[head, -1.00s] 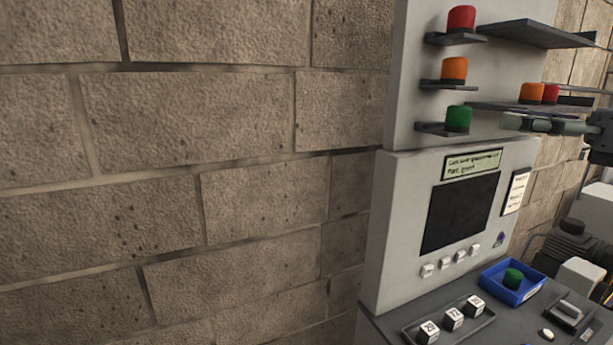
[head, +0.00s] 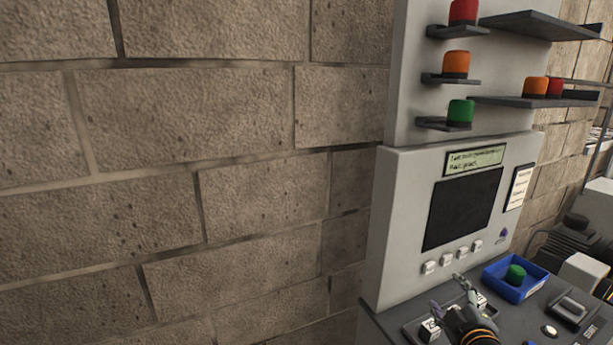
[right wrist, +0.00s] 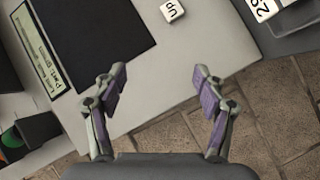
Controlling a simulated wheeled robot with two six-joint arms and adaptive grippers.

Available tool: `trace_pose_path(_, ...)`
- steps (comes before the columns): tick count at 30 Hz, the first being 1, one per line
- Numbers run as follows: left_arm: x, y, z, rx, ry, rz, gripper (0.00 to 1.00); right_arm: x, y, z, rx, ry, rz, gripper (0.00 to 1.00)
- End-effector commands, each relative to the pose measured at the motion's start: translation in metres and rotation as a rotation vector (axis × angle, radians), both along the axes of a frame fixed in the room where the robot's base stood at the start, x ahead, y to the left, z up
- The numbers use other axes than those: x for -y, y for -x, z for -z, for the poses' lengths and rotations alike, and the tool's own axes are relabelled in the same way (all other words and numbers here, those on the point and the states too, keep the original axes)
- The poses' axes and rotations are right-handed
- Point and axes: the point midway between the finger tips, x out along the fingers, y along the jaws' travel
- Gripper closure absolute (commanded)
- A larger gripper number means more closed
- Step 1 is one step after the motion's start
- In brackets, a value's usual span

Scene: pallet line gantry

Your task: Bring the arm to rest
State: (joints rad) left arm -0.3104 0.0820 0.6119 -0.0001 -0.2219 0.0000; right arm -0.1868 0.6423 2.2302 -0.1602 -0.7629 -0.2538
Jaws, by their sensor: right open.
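My right gripper (head: 450,294) is open and empty in the head view, low over the console desk and in front of the dark tray of numbered white cubes, partly hiding them. In the right wrist view its two fingers (right wrist: 160,88) are spread apart with nothing between them. Beyond them lie the grey panel face, the dark screen (right wrist: 88,35) and a white "up" button (right wrist: 172,10). My left gripper is not in view.
A blue tray (head: 513,292) with a green cap (head: 515,274) stands right of the gripper. Shelves above hold red (head: 463,12), orange (head: 456,65) and green (head: 461,113) caps. A block wall (head: 180,120) fills the left.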

Motion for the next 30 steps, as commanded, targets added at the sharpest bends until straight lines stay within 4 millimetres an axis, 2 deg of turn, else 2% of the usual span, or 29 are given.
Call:
trace_pose_path(1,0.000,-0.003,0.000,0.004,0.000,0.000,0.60,-0.006,0.023,0.037,-0.103,-0.119,0.063,0.29)
trace_pose_path(3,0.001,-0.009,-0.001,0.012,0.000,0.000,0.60,-0.014,0.056,0.080,-0.245,-0.261,0.156,0.29)
trace_pose_path(6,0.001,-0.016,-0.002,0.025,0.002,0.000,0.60,-0.028,0.101,0.124,-0.411,-0.413,0.266,0.29)
trace_pose_path(9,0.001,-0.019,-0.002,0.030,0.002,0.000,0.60,-0.041,0.141,0.153,-0.545,-0.524,0.356,0.29)
trace_pose_path(12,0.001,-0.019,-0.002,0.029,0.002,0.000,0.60,-0.055,0.177,0.173,-0.661,-0.613,0.434,0.29)
trace_pose_path(18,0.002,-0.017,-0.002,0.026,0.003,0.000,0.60,-0.083,0.244,0.197,-0.868,-0.759,0.574,0.29)
trace_pose_path(19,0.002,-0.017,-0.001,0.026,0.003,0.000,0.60,-0.085,0.249,0.204,-0.889,-0.769,0.589,0.29)
trace_pose_path(21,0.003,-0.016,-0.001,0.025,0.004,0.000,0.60,-0.080,0.240,0.232,-0.891,-0.759,0.593,0.29)
trace_pose_path(26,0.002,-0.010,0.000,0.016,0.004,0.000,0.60,-0.074,0.232,0.294,-0.909,-0.755,0.608,0.29)
trace_pose_path(30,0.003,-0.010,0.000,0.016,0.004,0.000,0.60,-0.067,0.236,0.360,-0.930,-0.752,0.625,0.29)
